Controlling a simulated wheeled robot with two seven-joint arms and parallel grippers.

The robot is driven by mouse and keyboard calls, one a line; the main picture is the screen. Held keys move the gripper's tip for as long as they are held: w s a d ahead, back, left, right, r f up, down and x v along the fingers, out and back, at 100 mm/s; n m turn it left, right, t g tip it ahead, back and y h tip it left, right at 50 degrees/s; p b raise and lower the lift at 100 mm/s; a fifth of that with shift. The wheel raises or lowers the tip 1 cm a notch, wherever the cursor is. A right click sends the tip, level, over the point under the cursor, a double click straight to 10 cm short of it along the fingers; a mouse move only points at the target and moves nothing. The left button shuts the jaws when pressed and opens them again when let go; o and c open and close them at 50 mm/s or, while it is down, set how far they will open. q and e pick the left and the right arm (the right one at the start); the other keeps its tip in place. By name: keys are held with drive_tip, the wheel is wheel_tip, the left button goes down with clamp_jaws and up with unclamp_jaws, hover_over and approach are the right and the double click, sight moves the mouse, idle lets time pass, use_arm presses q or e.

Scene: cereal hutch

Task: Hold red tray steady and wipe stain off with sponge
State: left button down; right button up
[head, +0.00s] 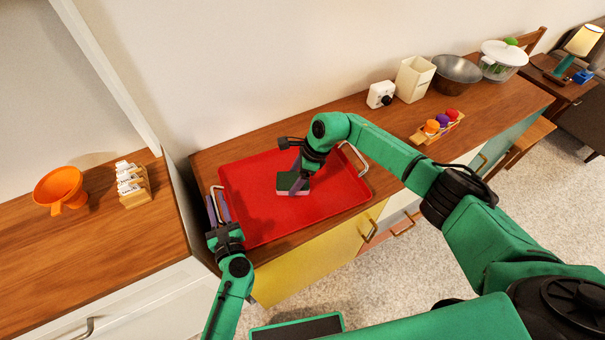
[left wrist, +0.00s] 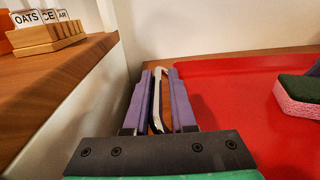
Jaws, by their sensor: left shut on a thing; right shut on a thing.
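The red tray (head: 255,215) lies on the wooden counter and has a pale metal handle at each short end. My left gripper (head: 216,207) is at the tray's left end, shut on the tray's left handle (left wrist: 156,98), which shows between the purple fingers in the left wrist view. My right gripper (head: 297,171) is above the tray's middle, shut on the sponge (head: 292,184). The sponge has a dark green top and a pink lower part (left wrist: 298,104). It rests on or just above the tray. No stain shows; the sponge and right arm may hide it.
An orange funnel (head: 60,188) and a wooden rack of labelled cards (head: 132,185) stand on the left counter, across a gap. Behind right are a white timer (head: 381,94), a cream container (head: 414,79), a metal bowl (head: 456,76) and a small box of coloured-topped items (head: 437,126).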

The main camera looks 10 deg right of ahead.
sight(282, 185)
use_arm(q)
drive_tip(key=shift+s+f, duration=0.15)
drive_tip(key=shift+f, duration=0.2)
use_arm(e)
drive_tip(key=a, duration=0.2)
drive_tip(key=s+a, duration=0.1)
drive_tip(key=a, duration=0.1)
drive_tip(key=shift+w+d, duration=0.25)
drive_tip(key=shift+d, duration=1)
drive_tip(key=shift+w+d, duration=0.3)
drive_tip(key=shift+d, duration=1)
drive_tip(key=shift+w+d, duration=0.25)
drive_tip(key=shift+d, duration=1)
drive_tip(key=shift+s+a, duration=0.25)
drive_tip(key=shift+a, duration=0.9)
drive_tip(key=shift+s+a, duration=0.3)
drive_tip(key=shift+a, duration=0.9)
drive_tip(key=shift+s+a, duration=0.25)
drive_tip(key=shift+a, duration=0.9)
drive_tip(key=shift+w+d, duration=0.25)
drive_tip(key=shift+d, duration=0.85)
drive_tip(key=shift+w+d, duration=0.3)
drive_tip(key=shift+d, duration=0.85)
drive_tip(key=shift+w+d, duration=0.25)
drive_tip(key=shift+d, duration=0.85)
drive_tip(key=shift+w+d+r, duration=0.1)
drive_tip(key=shift+d+r, duration=0.05)
drive_tip(key=shift+d, duration=0.05)
drive_tip(key=shift+r, duration=3.9)
